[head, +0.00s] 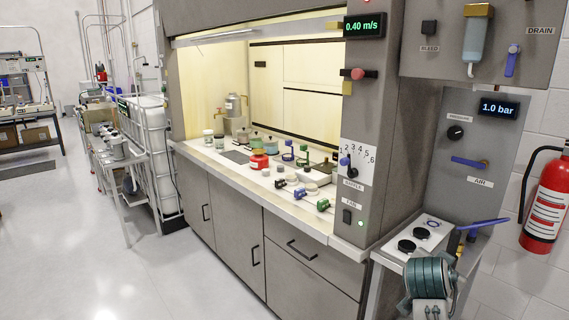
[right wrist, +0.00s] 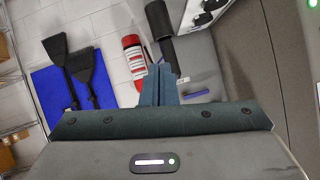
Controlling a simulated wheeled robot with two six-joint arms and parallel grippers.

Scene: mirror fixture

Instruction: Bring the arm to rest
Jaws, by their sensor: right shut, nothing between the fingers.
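My right gripper (right wrist: 158,85) is shut and empty in the right wrist view, its two teal fingers together and pointing up the picture. Nothing is held between them. In the head view, a teal and grey part of my right arm (head: 430,278) is at the lower right, in front of the small side shelf and fume hood; its fingertips cannot be made out there. My left gripper is in neither view.
The fume hood's worktop (head: 200,152) holds several jars and small fittings. A side shelf (head: 424,226) with black discs and a blue lever (head: 483,223) lies close to my right arm. A red extinguisher (head: 545,205) hangs at right. Floor at left (head: 80,270) is clear.

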